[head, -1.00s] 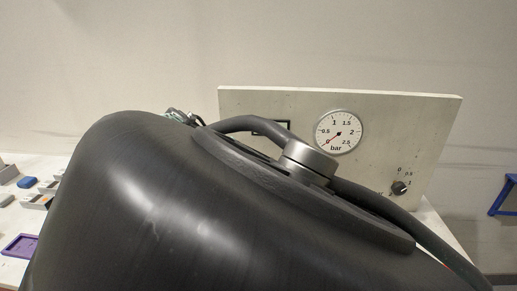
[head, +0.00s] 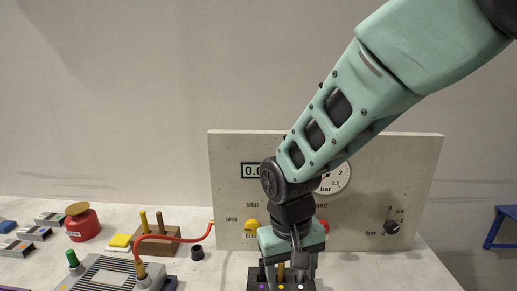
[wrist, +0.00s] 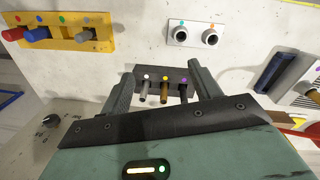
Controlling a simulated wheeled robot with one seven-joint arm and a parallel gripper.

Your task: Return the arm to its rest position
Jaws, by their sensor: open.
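My arm reaches from the upper right of the head view down to the bench. My gripper (head: 288,267) is at the bottom centre, pointing down in front of the panel. In the wrist view my gripper (wrist: 162,78) is open, its two dark fingers wide apart. A dark block (wrist: 176,72) with grey and brown pegs shows between and beyond the fingers. Nothing is visibly held. In the head view this dark block (head: 268,286) is just below the gripper, cut by the lower edge.
A pale panel (head: 400,170) with a gauge and knob (head: 391,227) stands behind my arm. A red cable (head: 190,239) runs to it from the left. A red pot (head: 82,224), a brown block (head: 158,243) and a black cup (head: 197,252) stand left.

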